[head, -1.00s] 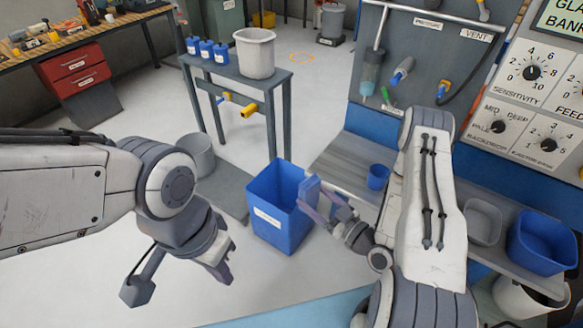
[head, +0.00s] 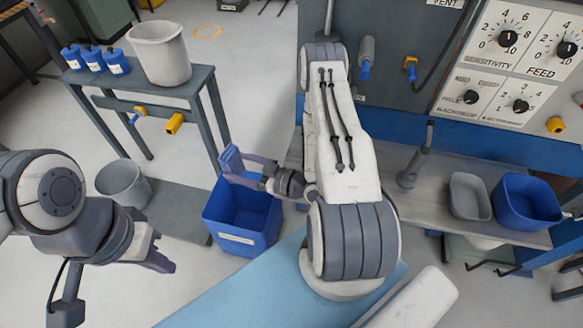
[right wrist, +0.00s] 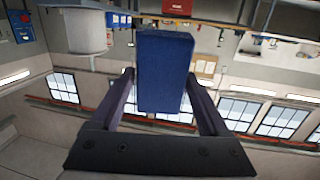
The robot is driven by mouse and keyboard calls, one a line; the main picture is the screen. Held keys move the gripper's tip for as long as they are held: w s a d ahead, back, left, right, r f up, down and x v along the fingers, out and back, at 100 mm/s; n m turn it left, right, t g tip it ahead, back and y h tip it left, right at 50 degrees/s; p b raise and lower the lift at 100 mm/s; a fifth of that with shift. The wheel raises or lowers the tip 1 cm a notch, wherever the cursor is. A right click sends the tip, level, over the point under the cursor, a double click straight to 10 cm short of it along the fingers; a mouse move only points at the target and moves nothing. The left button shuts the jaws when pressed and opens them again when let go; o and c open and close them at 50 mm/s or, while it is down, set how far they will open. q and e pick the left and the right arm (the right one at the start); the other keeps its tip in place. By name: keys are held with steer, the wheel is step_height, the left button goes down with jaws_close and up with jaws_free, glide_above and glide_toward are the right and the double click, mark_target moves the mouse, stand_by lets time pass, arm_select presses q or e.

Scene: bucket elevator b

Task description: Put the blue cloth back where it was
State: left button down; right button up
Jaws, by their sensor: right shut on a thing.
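The blue cloth (head: 231,159) looks like a folded, flat blue block. My right gripper (head: 238,166) is shut on it and holds it up above the far edge of the blue bin in the head view. In the right wrist view the cloth (right wrist: 165,70) stands between the two fingers (right wrist: 160,100). My left gripper (head: 160,262) is at the lower left, over the floor and away from the cloth. Its jaw opening cannot be made out.
The labelled blue bin (head: 240,238) stands open on the floor. A grey bucket (head: 124,184) is left of it. A table (head: 150,85) holds a pale bucket (head: 160,52) and blue canisters (head: 95,60). The right bench (head: 440,210) carries a grey tub (head: 470,196) and a blue tub (head: 527,203).

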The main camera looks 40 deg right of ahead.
steer(key=g+p, duration=0.1)
steer(key=f+n+g+p, duration=0.1)
steer(key=g, duration=0.1)
steer(key=shift+w+d+f+p, duration=0.15)
steer(key=shift+w+f+p, duration=0.1)
steer(key=shift+w+p, duration=0.15)
steer(key=s+d+n+g+h+p, duration=0.1)
steer(key=s+d+g+h+p, duration=0.35)
steer(key=d, duration=0.45)
steer(key=s+d+g+h+p, duration=0.2)
steer(key=d+g+h+p, duration=0.25)
steer(key=d+g, duration=0.3)
steer(key=f+b, duration=0.6)
steer(key=f, duration=0.1)
steer(key=f+b, duration=0.3)
steer(key=shift+s+d+f+b, duration=0.25)
steer(key=shift+d+b, duration=0.1)
steer(key=shift+d, duration=0.05)
steer(key=shift+r, duration=0.15)
steer(key=o, duration=1.1)
steer(key=shift+c, duration=0.2)
